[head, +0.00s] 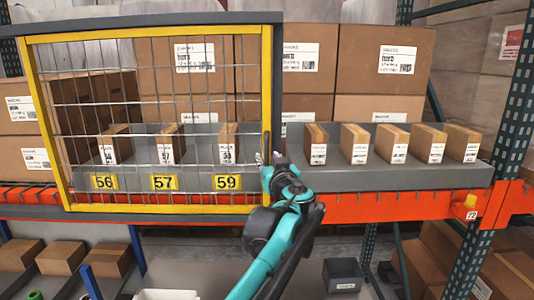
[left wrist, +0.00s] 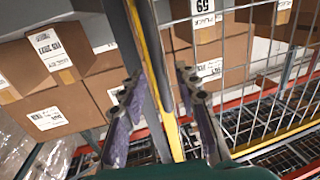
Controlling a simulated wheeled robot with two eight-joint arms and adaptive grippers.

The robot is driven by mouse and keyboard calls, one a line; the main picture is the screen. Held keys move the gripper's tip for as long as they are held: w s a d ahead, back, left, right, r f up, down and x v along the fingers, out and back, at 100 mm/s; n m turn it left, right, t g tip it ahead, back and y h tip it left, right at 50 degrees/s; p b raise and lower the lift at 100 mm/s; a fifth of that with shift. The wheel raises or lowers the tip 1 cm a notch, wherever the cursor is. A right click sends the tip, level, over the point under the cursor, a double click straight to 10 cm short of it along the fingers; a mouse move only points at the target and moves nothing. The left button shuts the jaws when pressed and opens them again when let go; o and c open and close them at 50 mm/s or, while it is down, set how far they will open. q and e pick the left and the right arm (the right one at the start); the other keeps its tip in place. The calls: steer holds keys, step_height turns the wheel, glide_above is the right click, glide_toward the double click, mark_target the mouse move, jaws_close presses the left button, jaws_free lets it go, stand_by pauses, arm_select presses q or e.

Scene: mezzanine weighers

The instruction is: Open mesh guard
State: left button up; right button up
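The mesh guard is a grey wire grid in a yellow frame (head: 267,85), at the left in the head view. It hangs in front of the shelf and looks closed over the tags 56, 57 and 59. A dark upright handle (head: 266,144) seems to sit on its right side. My left gripper (head: 268,160) is at that right edge. In the left wrist view the yellow frame edge (left wrist: 158,75) runs between the two spread fingers of my left gripper (left wrist: 158,100), with gaps visible on both sides. Whether a finger touches it is hidden. My right gripper is not in view.
A grey shelf tray (head: 400,183) with several small boxes lies right of the guard, on an orange beam (head: 390,208). Large cartons (head: 385,60) stand behind. A blue-green rack upright (head: 505,110) is at the right. A dark bin (head: 343,275) is below.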

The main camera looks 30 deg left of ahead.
arm_select(q)
steer(key=shift+x, duration=1.15)
steer(key=shift+c, duration=0.3)
jaws_close()
